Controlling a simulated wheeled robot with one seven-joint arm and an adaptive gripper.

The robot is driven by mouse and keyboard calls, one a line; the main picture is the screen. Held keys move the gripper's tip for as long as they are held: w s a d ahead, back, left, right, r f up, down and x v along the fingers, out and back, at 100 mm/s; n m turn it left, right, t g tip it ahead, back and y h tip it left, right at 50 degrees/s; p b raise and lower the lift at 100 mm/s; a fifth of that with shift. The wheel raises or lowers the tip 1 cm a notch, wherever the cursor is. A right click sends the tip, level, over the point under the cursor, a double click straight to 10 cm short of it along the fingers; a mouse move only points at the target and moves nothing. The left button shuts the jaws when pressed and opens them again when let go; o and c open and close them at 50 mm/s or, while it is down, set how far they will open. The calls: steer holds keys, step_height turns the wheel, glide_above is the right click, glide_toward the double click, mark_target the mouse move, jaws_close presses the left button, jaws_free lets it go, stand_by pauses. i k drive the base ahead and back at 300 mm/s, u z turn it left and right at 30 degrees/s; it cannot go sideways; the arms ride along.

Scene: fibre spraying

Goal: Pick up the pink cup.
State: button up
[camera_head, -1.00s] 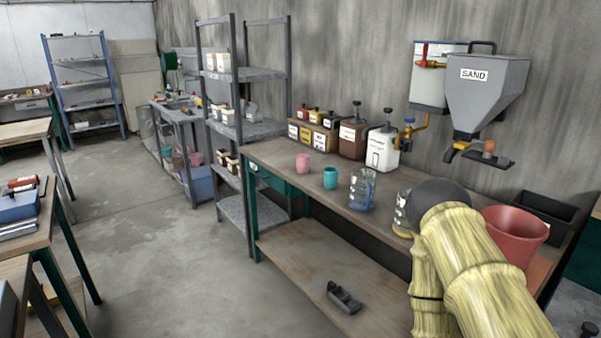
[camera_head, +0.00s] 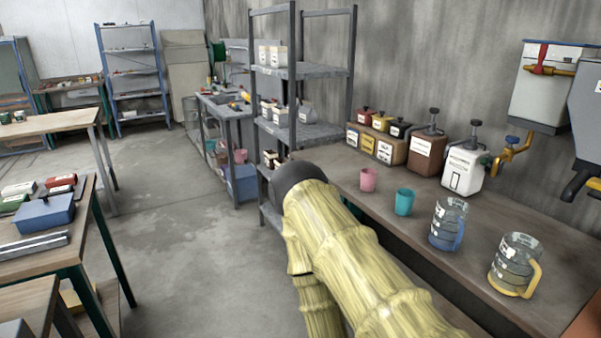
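The pink cup (camera_head: 368,180) stands upright on the long workbench (camera_head: 480,228) against the wall, left of a teal cup (camera_head: 404,201). My arm, in a yellow ribbed sleeve, rises from the bottom of the view to a dark rounded end left of the pink cup and apart from it in the picture. The fingers of my gripper do not show, so its state is hidden. The arm covers part of the bench's front edge and left end.
A blue-handled jug (camera_head: 448,224) and a yellow-handled jug (camera_head: 515,265) stand right of the cups. Labelled pump containers (camera_head: 462,170) line the wall behind. A grey shelf rack (camera_head: 302,132) stands at the bench's left end. Open floor (camera_head: 190,250) lies to the left.

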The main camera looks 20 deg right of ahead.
mark_target(368, 180)
steer(key=u, duration=0.05)
steer(key=i, duration=0.9)
steer(key=z, duration=1)
steer(key=i, duration=0.65)
steer(key=z, duration=0.7)
